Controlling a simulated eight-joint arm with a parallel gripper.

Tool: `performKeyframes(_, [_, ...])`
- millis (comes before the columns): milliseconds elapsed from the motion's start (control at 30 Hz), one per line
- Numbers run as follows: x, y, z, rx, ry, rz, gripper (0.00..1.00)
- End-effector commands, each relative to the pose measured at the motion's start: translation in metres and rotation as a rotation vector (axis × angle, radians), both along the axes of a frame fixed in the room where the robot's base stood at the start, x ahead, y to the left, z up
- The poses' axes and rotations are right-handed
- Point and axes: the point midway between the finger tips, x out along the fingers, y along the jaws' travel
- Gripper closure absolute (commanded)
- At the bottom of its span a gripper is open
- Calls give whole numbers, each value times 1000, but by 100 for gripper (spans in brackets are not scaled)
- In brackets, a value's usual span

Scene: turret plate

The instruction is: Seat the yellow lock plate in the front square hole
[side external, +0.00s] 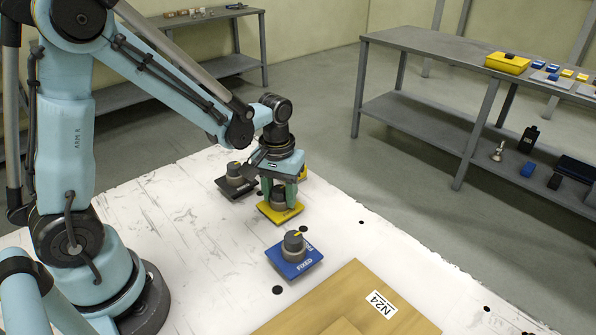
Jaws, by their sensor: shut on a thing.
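The yellow lock plate (269,214) is a square yellow plate with a grey round knob on top. My gripper (281,196) points down and is shut on that knob. The plate is at or just above the white table top (180,240); I cannot tell whether it touches. A blue plate (301,267) marked "FIXED", with a dark knob and a yellow mark on it, sits in front of the yellow plate. A dark plate (235,188) with a similar knob sits to the left. I cannot make out the front square hole.
A small yellow piece (304,172) shows behind my gripper. A wooden board (345,300) labelled N24 lies at the front. Small dark round spots (277,290) dot the table. A grey shelf bench (440,50) with a yellow box (507,65) stands beyond it at right.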

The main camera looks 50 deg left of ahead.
Motion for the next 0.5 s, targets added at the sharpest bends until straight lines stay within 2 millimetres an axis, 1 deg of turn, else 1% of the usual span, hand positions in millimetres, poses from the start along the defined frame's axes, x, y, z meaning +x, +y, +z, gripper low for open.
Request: performKeyframes(500, [0, 0, -4, 0, 0, 0, 96])
